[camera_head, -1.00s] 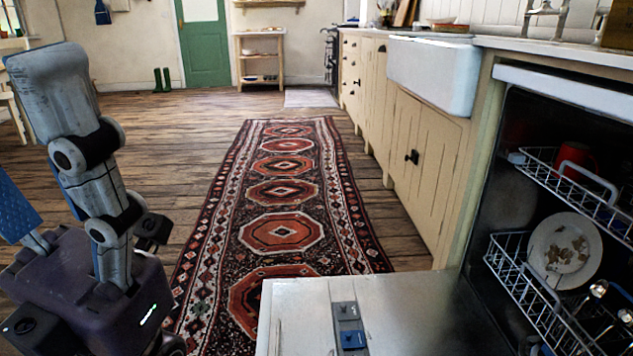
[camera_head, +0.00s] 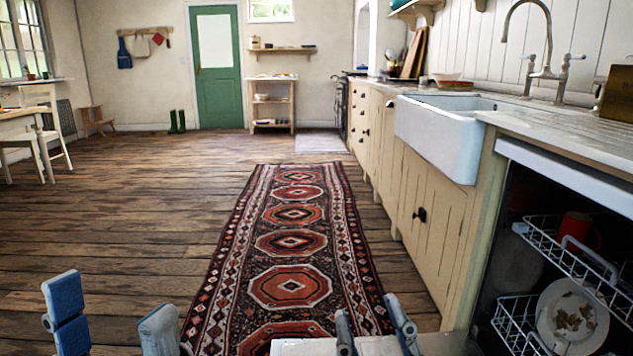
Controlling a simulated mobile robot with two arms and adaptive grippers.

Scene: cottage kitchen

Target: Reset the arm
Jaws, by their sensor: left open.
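My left gripper (camera_head: 111,312) shows at the bottom left, its two blue-grey fingers pointing up and spread apart. It is open, with only the wooden floor visible between the fingers. My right gripper (camera_head: 372,322) shows at the bottom, in front of the open dishwasher door. Its two fingers stand apart with nothing visible between them. Both arms behind the fingers are cut off by the lower picture edge.
The open dishwasher (camera_head: 510,250) at the right holds racks with a red mug (camera_head: 580,229) and a patterned plate (camera_head: 571,318). Its lowered door (camera_head: 300,346) lies low in front. A sink (camera_head: 450,130) and cabinets line the right. The rug (camera_head: 290,243) and floor ahead are clear.

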